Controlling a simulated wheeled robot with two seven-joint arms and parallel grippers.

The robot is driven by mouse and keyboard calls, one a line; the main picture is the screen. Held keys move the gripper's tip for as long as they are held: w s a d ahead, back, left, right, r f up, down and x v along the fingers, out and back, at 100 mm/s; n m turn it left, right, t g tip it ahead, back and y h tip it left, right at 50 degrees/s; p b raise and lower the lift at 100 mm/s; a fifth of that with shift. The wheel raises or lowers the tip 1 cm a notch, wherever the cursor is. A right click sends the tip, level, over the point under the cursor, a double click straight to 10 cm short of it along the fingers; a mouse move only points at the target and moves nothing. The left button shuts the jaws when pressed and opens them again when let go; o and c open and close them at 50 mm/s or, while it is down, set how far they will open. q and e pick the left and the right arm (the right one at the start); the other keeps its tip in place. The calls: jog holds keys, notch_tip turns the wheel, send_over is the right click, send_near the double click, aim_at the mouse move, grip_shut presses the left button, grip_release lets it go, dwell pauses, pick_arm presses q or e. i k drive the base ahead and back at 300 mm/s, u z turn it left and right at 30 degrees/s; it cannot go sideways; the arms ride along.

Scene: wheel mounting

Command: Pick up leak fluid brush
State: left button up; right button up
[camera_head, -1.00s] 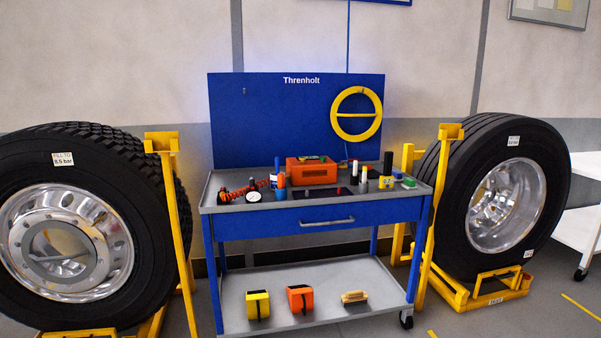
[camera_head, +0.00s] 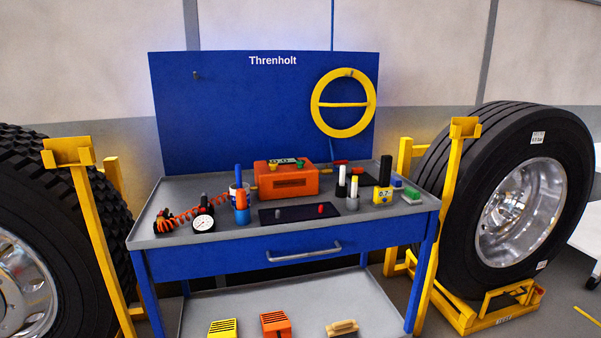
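A blue upright handle (camera_head: 238,175) stands in a small white and blue pot (camera_head: 233,190) on the cart's top, left of the middle. It looks like the leak fluid brush, but its bristles are hidden and I cannot be sure. An orange and blue cylinder (camera_head: 242,208) stands just in front of the pot and covers part of it. A wooden brush (camera_head: 342,328) lies on the lower shelf at the bottom edge of the view. Neither of my grippers is in view.
The blue cart (camera_head: 190,258) bears an orange case (camera_head: 286,181), a gauge (camera_head: 203,223) with a coiled orange hose, a dark mat (camera_head: 290,216) and several small items at right. Yellow stands (camera_head: 95,235) with big wheels (camera_head: 515,200) flank the cart.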

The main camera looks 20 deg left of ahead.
aim_at(238, 168)
jog(key=u, duration=0.35)
jog(key=i, duration=1.1)
jog(key=u, duration=0.95)
